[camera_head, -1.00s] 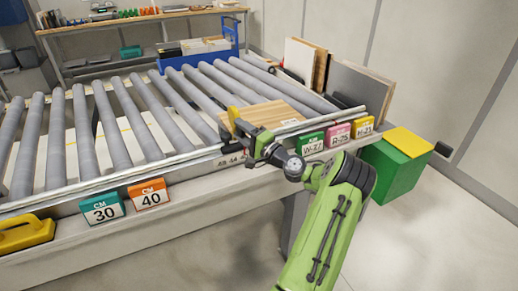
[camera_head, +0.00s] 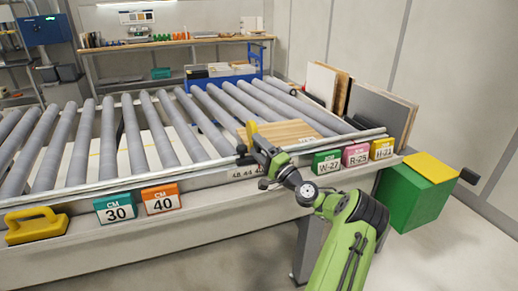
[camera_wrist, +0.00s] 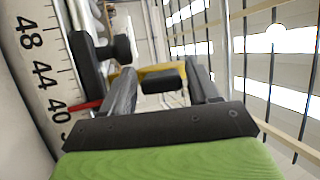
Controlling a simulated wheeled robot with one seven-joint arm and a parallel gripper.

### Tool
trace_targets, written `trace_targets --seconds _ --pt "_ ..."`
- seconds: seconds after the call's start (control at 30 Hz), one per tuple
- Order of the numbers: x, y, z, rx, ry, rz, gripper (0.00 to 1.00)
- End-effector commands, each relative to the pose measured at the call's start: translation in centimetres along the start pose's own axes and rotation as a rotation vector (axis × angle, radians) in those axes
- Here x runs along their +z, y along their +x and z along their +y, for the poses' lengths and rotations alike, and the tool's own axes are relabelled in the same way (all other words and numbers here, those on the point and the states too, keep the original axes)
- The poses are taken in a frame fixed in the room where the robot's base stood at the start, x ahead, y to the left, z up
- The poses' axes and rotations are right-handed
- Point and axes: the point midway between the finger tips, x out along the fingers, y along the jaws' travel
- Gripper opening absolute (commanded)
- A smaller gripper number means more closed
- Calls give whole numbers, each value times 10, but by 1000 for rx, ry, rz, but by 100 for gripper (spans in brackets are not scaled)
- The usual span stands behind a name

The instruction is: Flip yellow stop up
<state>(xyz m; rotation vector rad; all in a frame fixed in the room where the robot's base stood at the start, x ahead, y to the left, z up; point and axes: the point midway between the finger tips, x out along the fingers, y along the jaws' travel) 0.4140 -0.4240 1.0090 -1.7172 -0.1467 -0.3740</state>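A yellow piece, seemingly the stop (camera_head: 252,129), stands at the front rail of the roller table, by the left end of a wooden board. My gripper (camera_head: 258,152) is at the rail right beside it, partly covering it. In the wrist view the yellow stop (camera_wrist: 187,70) spans behind my gripper's fingers (camera_wrist: 162,88), which are apart. A small black block (camera_wrist: 163,79) shows between the fingers. I cannot tell whether anything touches the fingers. A black knob (camera_wrist: 121,48) and a red pointer (camera_wrist: 86,106) sit beside a ruler (camera_wrist: 40,65).
The wooden board (camera_head: 285,133) lies on the rollers (camera_head: 163,128). Number signs, including an orange 40 sign (camera_head: 161,199), line the front edge. A yellow handled tool (camera_head: 37,226) lies at front left. A green box (camera_head: 412,196) stands at right.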

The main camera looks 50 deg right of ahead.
Motion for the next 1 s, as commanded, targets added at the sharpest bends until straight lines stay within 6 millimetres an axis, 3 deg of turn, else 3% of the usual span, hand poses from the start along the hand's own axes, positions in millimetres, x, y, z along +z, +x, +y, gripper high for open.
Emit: trace_targets --seconds 0.3,0.4,0.47,0.8,1.0 --pt "0 0 0 -1 1 0 68" --pt "-1 -9 0 2 4 2 68" --pt "-1 -21 0 3 4 4 68" --pt "-2 -117 0 0 6 8 68" --pt "-1 -152 0 -1 3 3 68"
